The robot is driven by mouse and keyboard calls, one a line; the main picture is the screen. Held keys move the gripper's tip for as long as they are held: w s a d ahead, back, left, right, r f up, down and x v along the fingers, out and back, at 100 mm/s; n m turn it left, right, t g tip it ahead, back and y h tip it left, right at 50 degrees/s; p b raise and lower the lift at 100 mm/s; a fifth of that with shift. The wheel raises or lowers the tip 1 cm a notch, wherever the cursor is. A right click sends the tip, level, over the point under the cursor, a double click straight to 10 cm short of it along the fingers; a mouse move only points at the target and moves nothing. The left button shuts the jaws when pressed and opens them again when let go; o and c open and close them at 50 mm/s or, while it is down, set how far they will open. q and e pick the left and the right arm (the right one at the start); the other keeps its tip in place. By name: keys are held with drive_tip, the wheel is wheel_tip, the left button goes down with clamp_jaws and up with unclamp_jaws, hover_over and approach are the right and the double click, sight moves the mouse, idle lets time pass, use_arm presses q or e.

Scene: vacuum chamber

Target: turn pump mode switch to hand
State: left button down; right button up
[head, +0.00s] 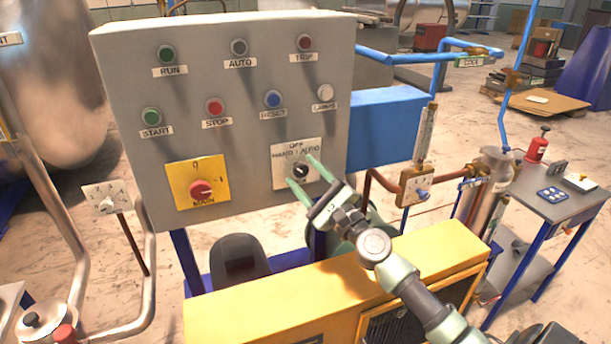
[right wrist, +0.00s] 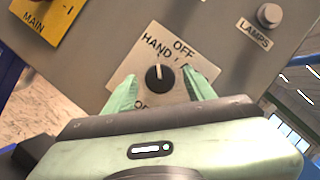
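The pump mode switch (head: 301,171) is a small black knob on a white plate (head: 283,153) marked HAND, OFF and AUTO, at the lower right of the grey control panel (head: 130,80). In the right wrist view the knob (right wrist: 160,77) has a white pointer line that points up in the picture, between the HAND and OFF labels. My right gripper (head: 301,172) is open, with one green finger on each side of the knob. In the right wrist view its fingers (right wrist: 161,88) stand apart from the knob. My left gripper is not in view.
A red MAIN switch (head: 201,190) on a yellow plate sits left of the mode switch. Push buttons and lamps, such as the LAMPS button (head: 324,92), sit above. A yellow housing (head: 250,307) stands below the panel. Blue pipes and a side table (head: 560,199) are at the right.

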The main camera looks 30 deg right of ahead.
drive_tip(key=shift+s, duration=0.1)
drive_tip(key=b+v, duration=0.3)
drive_tip(key=v, duration=0.4)
drive_tip(key=shift+s, duration=0.25)
drive_tip(key=shift+f, duration=0.2)
